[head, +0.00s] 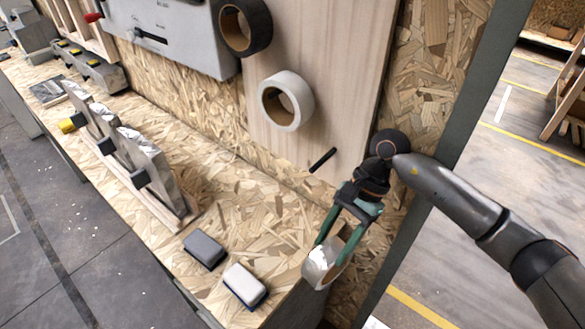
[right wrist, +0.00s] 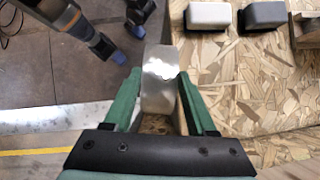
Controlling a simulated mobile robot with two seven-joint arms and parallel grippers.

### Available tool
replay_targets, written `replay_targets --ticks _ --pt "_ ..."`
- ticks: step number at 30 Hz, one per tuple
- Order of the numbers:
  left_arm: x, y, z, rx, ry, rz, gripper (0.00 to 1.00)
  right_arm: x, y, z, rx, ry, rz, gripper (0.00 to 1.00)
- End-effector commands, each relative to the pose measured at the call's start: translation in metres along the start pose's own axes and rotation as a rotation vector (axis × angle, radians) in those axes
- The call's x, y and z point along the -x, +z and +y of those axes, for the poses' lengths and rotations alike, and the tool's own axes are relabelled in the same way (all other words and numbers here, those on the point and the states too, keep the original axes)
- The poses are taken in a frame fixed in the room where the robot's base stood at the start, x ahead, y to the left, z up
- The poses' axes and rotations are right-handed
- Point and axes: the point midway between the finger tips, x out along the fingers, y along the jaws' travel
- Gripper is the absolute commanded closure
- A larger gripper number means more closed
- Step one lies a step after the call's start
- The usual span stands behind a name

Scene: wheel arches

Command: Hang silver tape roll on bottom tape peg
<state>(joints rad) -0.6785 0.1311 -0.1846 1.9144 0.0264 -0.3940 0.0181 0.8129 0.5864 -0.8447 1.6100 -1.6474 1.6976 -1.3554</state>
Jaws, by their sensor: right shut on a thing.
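My right gripper (head: 334,246) has green fingers and is shut on the silver tape roll (head: 319,266). The roll is held over the near right end of the bench, below and apart from the bottom tape peg (head: 322,160). That peg is a bare dark rod sticking out of the pale wooden board. In the right wrist view the roll's shiny silver face (right wrist: 160,75) sits between the fingers (right wrist: 155,105). Dark arm parts with blue ends show at that view's top left, probably of my left arm; no jaw state can be made out. The left gripper is absent from the head view.
A white tape roll (head: 286,101) and a black tape roll (head: 245,27) hang higher on the wooden board (head: 345,65). A dark grey block (head: 204,250) and a white block (head: 244,286) lie on the bench. A rack of metal pieces (head: 140,160) stands further left.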

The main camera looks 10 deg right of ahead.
Motion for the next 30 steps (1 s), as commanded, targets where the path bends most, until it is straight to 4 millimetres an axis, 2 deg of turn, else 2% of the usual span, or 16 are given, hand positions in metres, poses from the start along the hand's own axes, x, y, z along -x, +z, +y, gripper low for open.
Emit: replay_targets --ticks 6,18,24,30 --pt "0.003 -0.003 0.000 0.000 0.000 0.000 0.50 0.025 0.028 -0.029 -0.322 -0.201 -0.006 1.00" --pt "0.007 -0.008 0.000 0.000 -0.001 0.000 0.50 0.075 0.076 -0.069 -0.857 -0.532 -0.012 1.00" --pt "0.009 -0.009 0.000 0.000 -0.001 0.000 0.50 0.097 0.094 -0.082 -1.066 -0.658 -0.012 1.00" --pt "0.009 -0.010 0.000 0.000 -0.001 0.000 0.50 0.108 0.102 -0.086 -1.172 -0.718 -0.012 1.00"
